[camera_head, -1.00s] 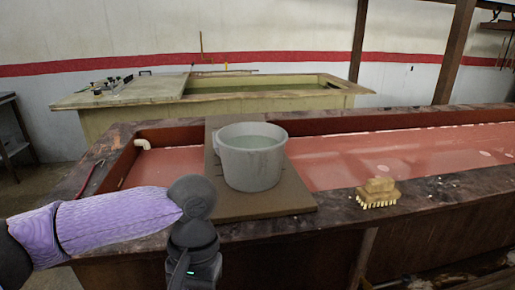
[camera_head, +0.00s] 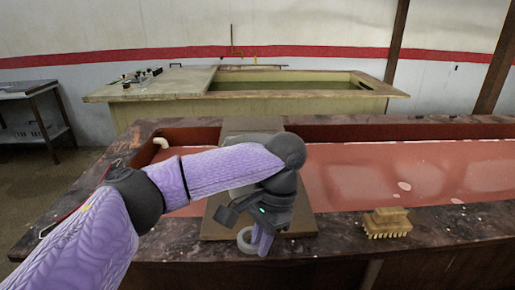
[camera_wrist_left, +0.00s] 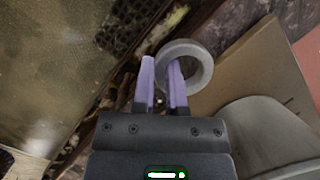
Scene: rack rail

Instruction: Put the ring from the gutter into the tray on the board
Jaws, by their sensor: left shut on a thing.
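A grey ring (camera_head: 241,243) is held by my left gripper (camera_head: 262,243) in front of the near edge of the brown board (camera_head: 222,226). In the left wrist view the ring (camera_wrist_left: 207,66) has its wall between the two purple fingers (camera_wrist_left: 161,64), one finger inside the hole and one outside. A grey-white round vessel (camera_wrist_left: 262,125) stands on the board (camera_wrist_left: 265,50); in the head view my left arm hides most of it. No separate flat tray shows. I cannot clearly make out the gutter. My right gripper is not in view.
The long red-floored trough (camera_head: 350,178) has a dark worn rim. A scrubbing brush (camera_head: 387,222) sits on the near rim to the right. A pale pipe elbow (camera_head: 161,142) is at the left end. A yellowish tank (camera_head: 150,92) stands behind.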

